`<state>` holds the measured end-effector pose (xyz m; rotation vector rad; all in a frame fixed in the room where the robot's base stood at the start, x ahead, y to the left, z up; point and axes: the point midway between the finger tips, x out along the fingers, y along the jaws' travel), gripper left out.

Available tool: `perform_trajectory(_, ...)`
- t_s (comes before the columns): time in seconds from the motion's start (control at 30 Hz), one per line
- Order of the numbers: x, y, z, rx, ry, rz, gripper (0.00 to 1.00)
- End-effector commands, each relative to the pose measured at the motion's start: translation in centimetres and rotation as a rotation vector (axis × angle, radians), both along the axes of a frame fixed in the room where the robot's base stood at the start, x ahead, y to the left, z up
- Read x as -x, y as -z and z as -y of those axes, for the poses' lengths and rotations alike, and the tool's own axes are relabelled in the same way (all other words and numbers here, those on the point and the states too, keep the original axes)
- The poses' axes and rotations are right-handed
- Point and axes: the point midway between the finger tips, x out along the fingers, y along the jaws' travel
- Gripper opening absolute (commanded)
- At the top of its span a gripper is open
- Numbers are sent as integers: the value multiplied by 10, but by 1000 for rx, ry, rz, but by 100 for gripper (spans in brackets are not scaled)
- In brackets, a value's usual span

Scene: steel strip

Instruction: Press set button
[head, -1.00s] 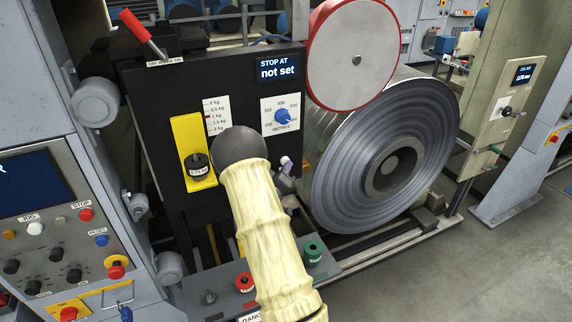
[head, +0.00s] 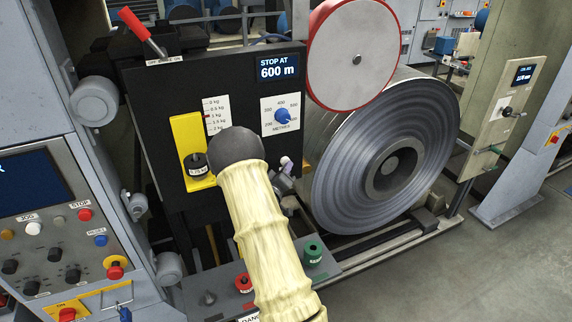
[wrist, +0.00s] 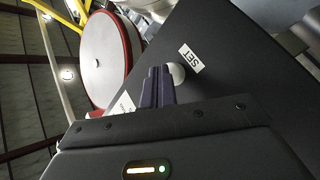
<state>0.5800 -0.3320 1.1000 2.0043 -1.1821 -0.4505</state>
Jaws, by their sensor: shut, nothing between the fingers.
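The set button (wrist: 178,73) is a white round knob beside a white SET label (wrist: 190,59) on the black panel, in the wrist view. My gripper (wrist: 160,72) is shut and empty. Its fingertips are right at the button and partly cover it; I cannot tell whether they touch. The display (head: 277,67) on the black panel (head: 235,95) reads "STOP AT 600 m".
A blue metres dial (head: 282,115) is above my gripper. A yellow slider plate with a black weight knob (head: 196,164) is to the left. A large steel coil (head: 345,185) and a red-rimmed disc (head: 350,50) are to the right. Red (head: 244,282) and green (head: 313,252) buttons sit below.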

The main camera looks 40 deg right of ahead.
Motion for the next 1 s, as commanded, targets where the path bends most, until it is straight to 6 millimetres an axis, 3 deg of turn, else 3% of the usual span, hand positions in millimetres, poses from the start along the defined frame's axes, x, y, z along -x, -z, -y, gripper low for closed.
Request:
perform_trajectory(0.17,4,1,-1,-1,0,-2,0)
perform_trajectory(0.8,54,1,-13,0,1,-1,0)
perform_trajectory(1.0,59,0,-14,0,0,0,0)
